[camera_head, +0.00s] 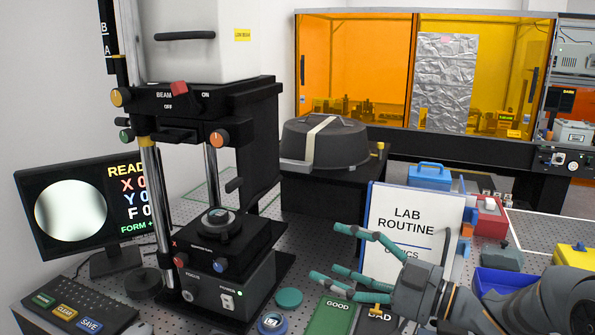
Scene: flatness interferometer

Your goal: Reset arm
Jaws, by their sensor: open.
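My gripper (328,255), with teal fingers, reaches in from the lower right. Its fingers are spread and nothing is between them. It hovers in front of the white "LAB ROUTINE" board (408,215) and above the green GOOD pad (327,319). The dark BAD pad (380,318) is partly covered by my gripper. The interferometer (212,112) stands to the left, with a small round piece on its stage (218,218). The gripper is clear of the stage, to its right.
A teal disc (289,297) and a blue-rimmed round piece (270,323) lie left of the GOOD pad. A monitor (77,210) and a keypad (72,310) are at left. A dark domed cover (325,143) and an orange enclosure (355,65) stand behind. A blue bin (490,279) is at right.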

